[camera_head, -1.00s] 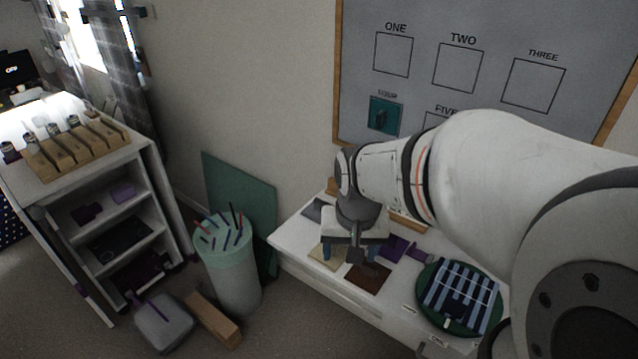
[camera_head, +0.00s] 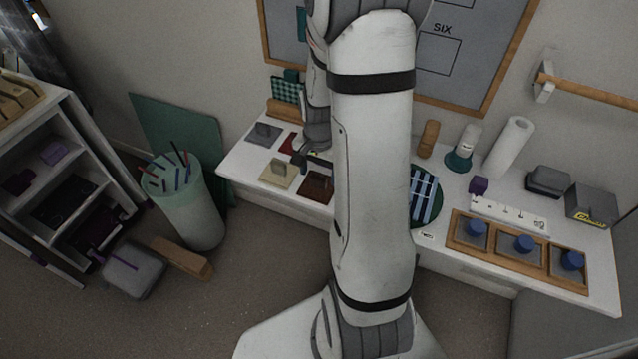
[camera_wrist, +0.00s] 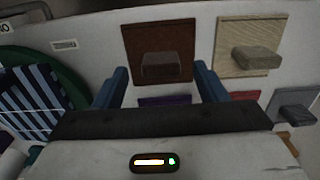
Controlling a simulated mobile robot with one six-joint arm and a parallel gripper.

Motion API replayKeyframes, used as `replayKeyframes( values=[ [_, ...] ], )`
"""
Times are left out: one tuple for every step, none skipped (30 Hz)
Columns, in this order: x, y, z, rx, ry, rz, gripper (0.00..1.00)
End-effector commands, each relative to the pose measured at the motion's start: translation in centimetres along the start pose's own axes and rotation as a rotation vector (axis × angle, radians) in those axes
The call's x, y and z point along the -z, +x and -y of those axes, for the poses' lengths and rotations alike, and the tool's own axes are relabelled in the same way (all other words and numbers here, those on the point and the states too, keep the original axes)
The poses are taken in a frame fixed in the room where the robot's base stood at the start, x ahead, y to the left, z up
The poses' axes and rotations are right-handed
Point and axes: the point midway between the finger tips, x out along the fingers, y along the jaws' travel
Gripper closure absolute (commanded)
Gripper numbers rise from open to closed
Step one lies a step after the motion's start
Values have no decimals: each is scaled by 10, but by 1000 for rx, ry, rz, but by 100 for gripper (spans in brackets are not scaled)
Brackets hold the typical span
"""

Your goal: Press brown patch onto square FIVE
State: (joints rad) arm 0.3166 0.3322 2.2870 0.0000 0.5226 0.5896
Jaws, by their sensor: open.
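The brown patch (camera_head: 317,187) lies on the white table, partly behind my arm in the head view. In the wrist view the brown patch (camera_wrist: 140,38) is a dark brown square with a brown block grip (camera_wrist: 163,68) on it. My gripper (camera_wrist: 160,72) is open, with its blue fingers apart on either side of that grip in the picture. The fingers do not visibly touch the patch. The wall board (camera_head: 470,90) shows square SIX (camera_head: 440,55); square FIVE is hidden behind my arm. A teal patch (camera_head: 301,22) is on the board at left.
A tan patch (camera_head: 276,174) and a grey patch (camera_head: 263,134) lie near the brown one. A purple patch (camera_wrist: 165,100) lies close behind it.

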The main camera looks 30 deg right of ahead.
Motion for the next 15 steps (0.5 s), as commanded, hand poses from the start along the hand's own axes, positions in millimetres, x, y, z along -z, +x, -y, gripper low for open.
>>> replayKeyframes(
  values=[
    [-1, 7, 0, -3, -1, 5, 35],
    [-1, 12, 1, -2, 0, 3, 35],
    [-1, 17, 0, -2, 0, 4, 35],
    [-1, 20, 1, -2, 0, 3, 35],
    [0, 22, 1, -1, 0, 2, 35],
    [0, 25, 1, -1, 0, 2, 35],
    [0, 26, 1, -1, 0, 1, 35],
    [0, 27, 1, -1, 0, 1, 35],
    [0, 28, 1, 0, 0, 0, 35],
    [0, 28, 1, 0, 0, 0, 35],
    [0, 28, 1, 0, 0, -1, 35],
    [0, 28, 1, 0, 0, -1, 35],
    [0, 28, 1, 0, 0, -1, 35],
    [0, 28, 1, 0, 0, -1, 35],
    [0, 28, 0, 0, 0, 0, 36]
  ],
)
